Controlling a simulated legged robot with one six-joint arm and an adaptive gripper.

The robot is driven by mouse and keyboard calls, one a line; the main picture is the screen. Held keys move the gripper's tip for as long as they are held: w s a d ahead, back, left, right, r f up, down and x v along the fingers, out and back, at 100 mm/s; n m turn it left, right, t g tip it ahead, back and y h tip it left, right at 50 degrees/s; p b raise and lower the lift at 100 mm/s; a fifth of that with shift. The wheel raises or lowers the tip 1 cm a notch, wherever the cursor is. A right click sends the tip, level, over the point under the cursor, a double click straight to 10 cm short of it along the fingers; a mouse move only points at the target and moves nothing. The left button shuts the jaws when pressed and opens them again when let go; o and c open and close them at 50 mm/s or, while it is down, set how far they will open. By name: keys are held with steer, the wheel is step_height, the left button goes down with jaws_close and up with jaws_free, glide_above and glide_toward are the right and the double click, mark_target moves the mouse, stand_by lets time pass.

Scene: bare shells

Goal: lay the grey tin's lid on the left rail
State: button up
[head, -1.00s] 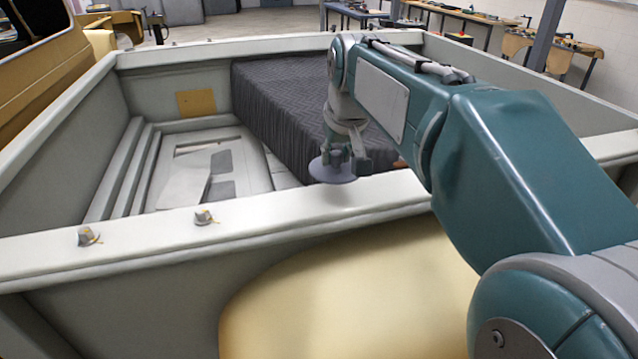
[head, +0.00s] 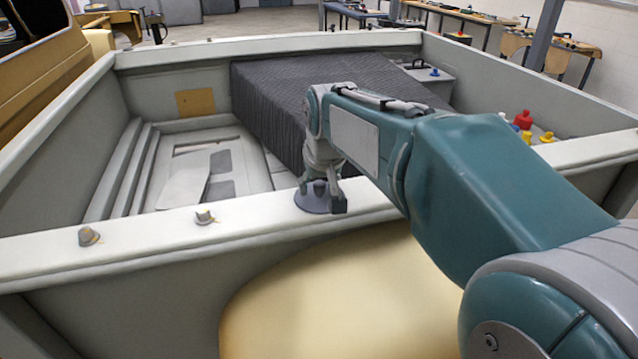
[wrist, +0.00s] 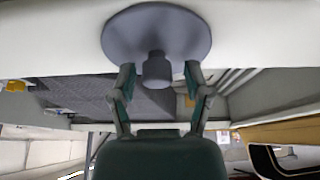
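The grey lid (head: 312,206), a round disc with a short knob, lies flat on the near pale rail (head: 255,213) of the truck bed. In the wrist view the lid (wrist: 120,40) shows against the pale rail surface, knob (wrist: 157,70) towards my gripper. My gripper (head: 321,196) is right at the lid. In the wrist view the fingers (wrist: 157,78) stand on either side of the knob, with a gap on each side. I cannot make out the grey tin.
Two small grey fittings (head: 88,236) (head: 205,217) sit on the near rail left of the lid. A dark quilted cover (head: 270,110) lies in the bed. Red, blue and yellow items (head: 523,120) and a grey box (head: 430,84) stand at the right. The rail between lid and fittings is clear.

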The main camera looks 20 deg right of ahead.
steer(key=shift+a, duration=0.15)
steer(key=shift+r, duration=0.1)
steer(key=shift+s+r, duration=0.1)
steer(key=shift+r, duration=0.2)
steer(key=v, duration=1.1)
steer(key=shift+s, duration=0.2)
steer(key=s+f+t, duration=0.1)
steer(key=s+f, duration=1.4)
steer(key=s, duration=0.2)
steer(key=shift+s+f, duration=0.2)
steer(key=shift+f, duration=0.2)
steer(key=shift+d, duration=0.2)
